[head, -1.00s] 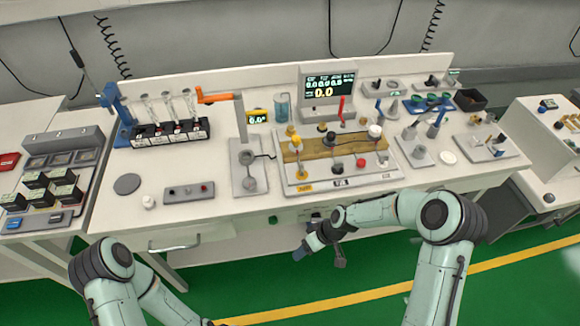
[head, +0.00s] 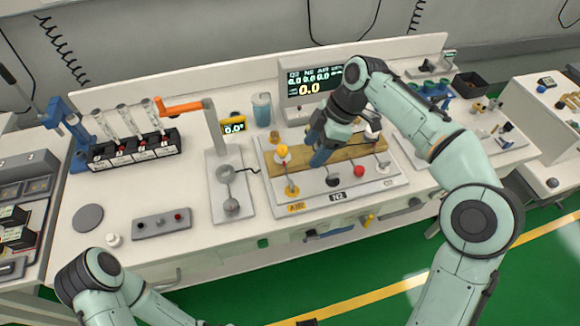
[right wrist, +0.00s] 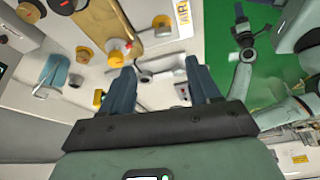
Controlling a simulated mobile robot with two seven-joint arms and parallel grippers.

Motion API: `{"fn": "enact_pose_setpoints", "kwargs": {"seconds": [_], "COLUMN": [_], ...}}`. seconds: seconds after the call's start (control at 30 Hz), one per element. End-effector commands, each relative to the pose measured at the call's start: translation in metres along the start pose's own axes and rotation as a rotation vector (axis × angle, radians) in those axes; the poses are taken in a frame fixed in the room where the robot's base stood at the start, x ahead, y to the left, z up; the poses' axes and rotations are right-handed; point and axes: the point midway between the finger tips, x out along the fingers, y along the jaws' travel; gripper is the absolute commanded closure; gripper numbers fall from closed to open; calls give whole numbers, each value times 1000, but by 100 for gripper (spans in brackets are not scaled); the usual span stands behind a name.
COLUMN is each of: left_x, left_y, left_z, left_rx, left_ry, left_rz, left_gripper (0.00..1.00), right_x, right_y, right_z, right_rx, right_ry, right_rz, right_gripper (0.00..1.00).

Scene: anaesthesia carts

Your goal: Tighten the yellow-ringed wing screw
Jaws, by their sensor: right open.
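A panel (head: 345,206) with a wooden strip (head: 350,166) lies on the bench. I cannot tell which of these is the wing screw's ring. My right gripper (head: 319,156) is over the strip, right of the yellow knob, with its fingers pointing down. In the right wrist view its jaws (right wrist: 163,88) are open and empty, and a yellow-ringed part (right wrist: 116,50) shows beyond the left finger. My left gripper is not clearly in view.
My right arm hides part of the panel's right side.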

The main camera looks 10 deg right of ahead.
Motion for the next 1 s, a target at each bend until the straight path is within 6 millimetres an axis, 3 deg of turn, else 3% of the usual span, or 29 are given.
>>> {"fn": "enact_pose_setpoints", "kwargs": {"seconds": [0.17, 0.6, 0.8, 1.0], "left_x": [6, 19, 20, 20], "left_y": [-3, -8, -9, -9], "left_z": [2, 4, 4, 4], "left_rx": [-2, -4, -4, -4], "left_ry": [-5, -9, -10, -10], "left_rz": [-2, -3, -3, -3], "left_gripper": [41, 41, 41, 41], "right_x": [24, 112, 130, 133], "right_y": [-1, -1, 0, 0], "right_z": [1, 0, 0, 0], "right_rx": [0, 1, 2, 2], "right_ry": [0, 2, 1, 1], "right_rz": [-5, -6, -2, -2], "right_gripper": [38, 38, 38, 38]}}
